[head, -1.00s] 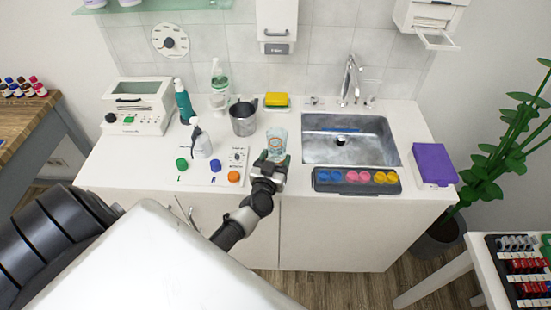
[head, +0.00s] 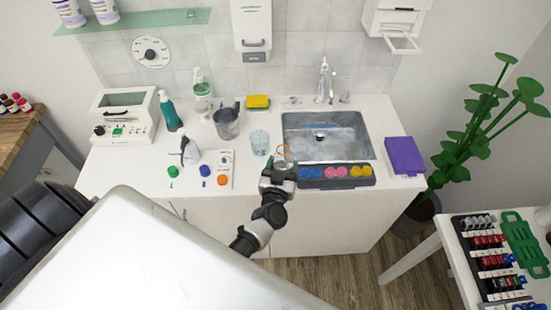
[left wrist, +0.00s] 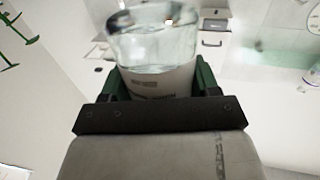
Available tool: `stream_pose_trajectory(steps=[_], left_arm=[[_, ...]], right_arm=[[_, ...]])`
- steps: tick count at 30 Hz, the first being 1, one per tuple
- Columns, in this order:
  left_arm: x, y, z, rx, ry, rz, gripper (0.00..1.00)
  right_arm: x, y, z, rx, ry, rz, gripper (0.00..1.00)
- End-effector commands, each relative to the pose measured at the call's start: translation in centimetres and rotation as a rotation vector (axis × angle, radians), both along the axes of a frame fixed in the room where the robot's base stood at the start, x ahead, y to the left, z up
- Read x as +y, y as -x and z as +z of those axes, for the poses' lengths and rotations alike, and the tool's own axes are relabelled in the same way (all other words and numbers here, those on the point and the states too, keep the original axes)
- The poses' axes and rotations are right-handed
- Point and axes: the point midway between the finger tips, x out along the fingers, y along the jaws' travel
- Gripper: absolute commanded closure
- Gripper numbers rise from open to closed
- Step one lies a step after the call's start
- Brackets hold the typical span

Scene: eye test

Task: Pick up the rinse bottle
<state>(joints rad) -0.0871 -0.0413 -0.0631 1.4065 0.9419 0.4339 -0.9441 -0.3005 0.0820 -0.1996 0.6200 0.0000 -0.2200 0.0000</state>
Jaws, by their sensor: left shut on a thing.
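My left gripper (head: 281,167) is shut on a clear container (left wrist: 152,48) near the counter's front edge. In the left wrist view it has clear walls, a wide end and a white printed label, between green-edged fingers (left wrist: 158,82). In the head view an orange ring (head: 284,151) shows at the fingertips. I cannot tell if the held container is the rinse bottle, or how high it is. My right gripper is not in view.
A clear glass (head: 260,143) stands just left of the gripper. A sink (head: 325,150) lies behind it, and a grey tray (head: 316,184) with coloured pots is right beside it. A metal jug (head: 227,124) and a purple box (head: 404,156) stand farther off.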

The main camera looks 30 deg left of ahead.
Motion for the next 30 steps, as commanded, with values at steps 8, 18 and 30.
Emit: stream_pose_trajectory(steps=[8,18,30], left_arm=[[-1.6,0.4,0.9,-0.001,0.002,-0.001,0.66],[-2.3,0.5,1.4,-0.001,0.001,0.000,0.66],[-2.3,0.5,1.4,0.000,0.000,0.000,0.66]], right_arm=[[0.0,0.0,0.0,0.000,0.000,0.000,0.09],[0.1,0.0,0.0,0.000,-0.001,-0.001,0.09],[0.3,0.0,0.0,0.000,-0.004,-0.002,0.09]])
